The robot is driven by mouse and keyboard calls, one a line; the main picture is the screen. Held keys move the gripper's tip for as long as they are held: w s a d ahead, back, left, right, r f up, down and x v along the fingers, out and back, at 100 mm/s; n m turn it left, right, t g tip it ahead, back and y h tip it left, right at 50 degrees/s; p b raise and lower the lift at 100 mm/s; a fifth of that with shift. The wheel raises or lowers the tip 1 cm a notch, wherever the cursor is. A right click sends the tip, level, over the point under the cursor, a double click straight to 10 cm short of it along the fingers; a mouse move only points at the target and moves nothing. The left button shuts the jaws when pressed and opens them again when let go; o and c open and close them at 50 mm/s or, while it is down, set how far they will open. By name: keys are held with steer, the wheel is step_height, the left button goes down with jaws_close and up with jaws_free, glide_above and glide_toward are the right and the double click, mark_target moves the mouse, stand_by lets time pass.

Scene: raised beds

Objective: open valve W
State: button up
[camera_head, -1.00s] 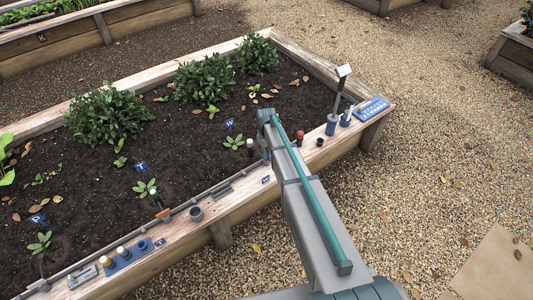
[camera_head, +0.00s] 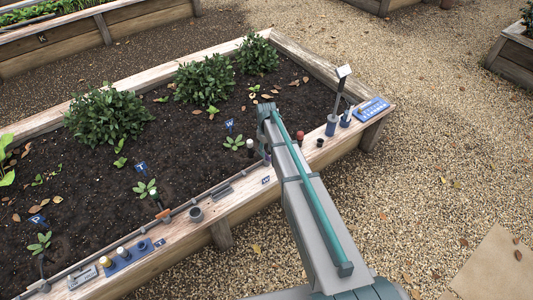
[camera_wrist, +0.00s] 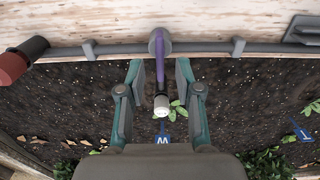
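Valve W sits on the grey pipe (camera_wrist: 200,48) along the bed's wooden edge. Its purple handle (camera_wrist: 158,45) shows in the wrist view, running from the pipe toward my gripper. My gripper (camera_wrist: 160,70) is open, with one teal finger on each side of the handle's line; I cannot tell whether either touches it. A white-capped post (camera_wrist: 161,105) stands beyond the handle, near the blue W tag (camera_wrist: 163,139). In the head view the W tag (camera_head: 229,125) and white-capped post (camera_head: 250,144) are left of my arm, which hides most of the gripper.
A dark cylinder with a red-brown end (camera_wrist: 22,58) is at the left in the wrist view. The wooden rim (camera_head: 225,207) carries pots, a blue holder with bottles (camera_head: 128,256) and a blue tray (camera_head: 371,108). Tag T (camera_head: 140,167) and seedlings stand in the soil.

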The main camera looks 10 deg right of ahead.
step_height(320, 180, up, 9)
stand_by(0.3)
steer(key=shift+r, duration=0.1)
stand_by(0.4)
steer(key=s+f+m+g+p, duration=0.1)
steer(key=s+f, duration=0.4)
steer(key=s, duration=0.3)
steer(key=s+f+m+p, duration=0.1)
steer(key=s+f+m, duration=0.1)
steer(key=s+f, duration=0.5)
steer(key=s+f+m+g+p, duration=0.1)
steer(key=s+f, duration=0.2)
steer(key=s, duration=0.7)
steer(key=s+f+g+p, duration=0.1)
steer(key=s+g+p, duration=0.1)
steer(key=s, duration=1.3)
steer(key=s+f+m+g+p, duration=0.1)
steer(key=s+f+g+p, duration=0.1)
steer(key=s, duration=1.3)
steer(key=shift+g, duration=0.4)
steer(key=shift+f, duration=0.15)
